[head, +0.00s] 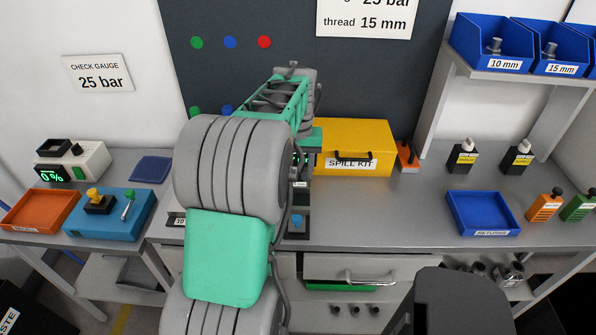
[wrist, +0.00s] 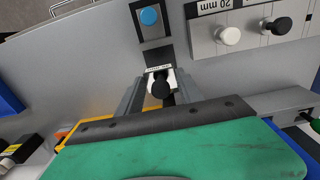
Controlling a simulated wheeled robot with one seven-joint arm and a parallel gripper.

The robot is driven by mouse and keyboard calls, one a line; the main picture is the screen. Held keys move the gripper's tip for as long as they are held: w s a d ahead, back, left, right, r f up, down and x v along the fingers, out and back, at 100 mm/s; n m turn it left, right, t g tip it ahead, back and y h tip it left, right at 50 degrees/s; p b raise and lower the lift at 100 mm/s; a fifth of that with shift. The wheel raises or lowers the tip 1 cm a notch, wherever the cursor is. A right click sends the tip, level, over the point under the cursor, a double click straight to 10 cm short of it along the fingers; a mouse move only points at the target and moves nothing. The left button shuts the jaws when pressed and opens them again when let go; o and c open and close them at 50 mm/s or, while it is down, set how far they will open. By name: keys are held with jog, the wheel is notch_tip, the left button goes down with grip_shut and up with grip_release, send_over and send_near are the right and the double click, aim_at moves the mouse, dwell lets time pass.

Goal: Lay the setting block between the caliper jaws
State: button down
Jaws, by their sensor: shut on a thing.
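My gripper (wrist: 158,98) points down at the bench in the wrist view, its two grey fingers on either side of a small pale block with a black knob (wrist: 160,88). I take this for the setting block; its small label is too small to read. Just beyond it is a dark device with a blue button (wrist: 148,17), probably the caliper; its jaws are not clearly visible. The same blue button (head: 296,220) shows in the head view, right of my arm.
A pale rack marked 20 mm, with a white and a black knob (wrist: 252,28), lies close by in the wrist view. A blue tray (head: 483,213) lies right; bench between is clear.

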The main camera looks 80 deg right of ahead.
aim_at(298, 185)
jog(key=shift+a, duration=0.1)
jog(key=shift+f, duration=0.25)
jog(key=shift+f+b, duration=2)
jog(key=shift+f, duration=1.55)
jog(key=c, duration=0.7)
grip_release()
notch_tip(298, 185, up, 8)
jog(key=shift+f, duration=0.1)
